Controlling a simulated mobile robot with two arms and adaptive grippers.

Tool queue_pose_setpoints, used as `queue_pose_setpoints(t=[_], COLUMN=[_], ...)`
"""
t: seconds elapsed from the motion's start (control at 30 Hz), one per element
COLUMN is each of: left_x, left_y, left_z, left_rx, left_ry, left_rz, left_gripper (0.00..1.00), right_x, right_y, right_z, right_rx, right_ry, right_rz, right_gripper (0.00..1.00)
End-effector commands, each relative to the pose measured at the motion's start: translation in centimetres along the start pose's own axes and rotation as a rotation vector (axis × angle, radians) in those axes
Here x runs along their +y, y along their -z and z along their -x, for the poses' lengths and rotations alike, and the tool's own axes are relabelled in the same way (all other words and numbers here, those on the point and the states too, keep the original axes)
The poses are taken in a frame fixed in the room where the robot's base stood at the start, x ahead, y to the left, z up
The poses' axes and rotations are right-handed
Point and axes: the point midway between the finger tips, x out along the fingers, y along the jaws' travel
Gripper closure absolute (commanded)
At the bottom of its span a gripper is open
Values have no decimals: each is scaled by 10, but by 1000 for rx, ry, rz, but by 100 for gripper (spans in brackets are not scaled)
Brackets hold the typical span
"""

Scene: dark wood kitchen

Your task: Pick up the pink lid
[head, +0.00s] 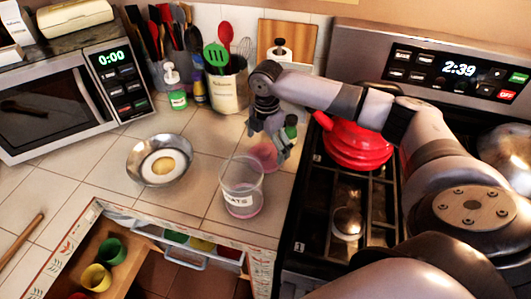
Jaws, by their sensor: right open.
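The pink lid (263,155) lies on the tiled counter, just left of the stove. My right gripper (270,138) points down over the lid with its fingers apart and partly hides it. I cannot tell whether the fingertips touch the lid. A clear jar (241,187) with OATS written on it stands upright and open just in front of the lid, to its lower left. Its bottom looks pink. My left gripper is not in view.
A red kettle (352,147) sits on the stove right of my gripper. A green-topped bottle (290,127) stands close beside the gripper. A metal bowl (139,161) and utensil holders (228,92) are to the left. A drawer (95,252) stands open in front.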

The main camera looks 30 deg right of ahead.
Motion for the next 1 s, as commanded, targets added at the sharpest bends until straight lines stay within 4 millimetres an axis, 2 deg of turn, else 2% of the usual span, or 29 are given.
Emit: queue_pose_setpoints(t=[0.2,0.43,1.0], left_x=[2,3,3], left_y=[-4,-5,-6], left_z=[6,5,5], left_rx=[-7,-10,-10], left_ry=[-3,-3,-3], left_rz=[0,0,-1], left_gripper=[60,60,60], right_x=[0,0,0], right_y=[-1,0,0], right_z=[-22,-23,-23], right_rx=[0,0,0], right_ry=[0,-1,-1], right_rz=[-1,0,0], right_gripper=[0,0,38])
